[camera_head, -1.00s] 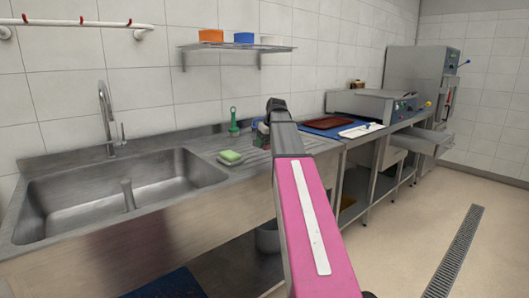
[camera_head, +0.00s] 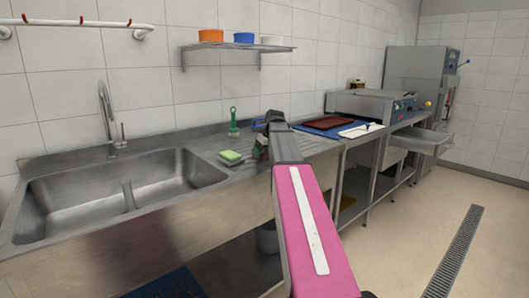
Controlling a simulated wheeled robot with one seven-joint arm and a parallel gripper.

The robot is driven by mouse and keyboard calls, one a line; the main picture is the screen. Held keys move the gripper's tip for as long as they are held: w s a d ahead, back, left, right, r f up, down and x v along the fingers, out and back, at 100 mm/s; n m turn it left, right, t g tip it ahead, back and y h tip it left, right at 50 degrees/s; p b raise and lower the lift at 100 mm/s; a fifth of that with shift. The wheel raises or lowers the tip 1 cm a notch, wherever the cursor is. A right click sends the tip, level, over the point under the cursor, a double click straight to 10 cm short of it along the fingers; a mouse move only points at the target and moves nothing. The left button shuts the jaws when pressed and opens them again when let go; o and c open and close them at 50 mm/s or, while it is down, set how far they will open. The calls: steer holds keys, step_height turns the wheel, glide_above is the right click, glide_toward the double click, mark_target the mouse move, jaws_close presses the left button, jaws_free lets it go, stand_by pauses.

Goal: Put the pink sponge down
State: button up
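No pink sponge can be made out in the head view; if my gripper holds it, my arm hides it. My gripper (camera_head: 260,153) is small and dark, low over the ribbed drainboard (camera_head: 208,170) right of the sink. It is mostly hidden behind my pink and grey arm, so its fingers and anything between them cannot be made out. A green and yellow sponge (camera_head: 231,157) lies on the drainboard just left of my gripper.
A green brush (camera_head: 233,122) stands behind the sponge. A small bluish thing (camera_head: 258,125) shows behind my arm. The sink (camera_head: 120,195) is at left. A dark red tray (camera_head: 328,122) and white board (camera_head: 361,130) lie right of my arm. A wall shelf (camera_head: 238,47) hangs above.

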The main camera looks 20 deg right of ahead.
steer(key=shift+o, duration=0.2)
steer(key=v, duration=1.2)
steer(key=shift+r, duration=0.1)
stand_by(0.3)
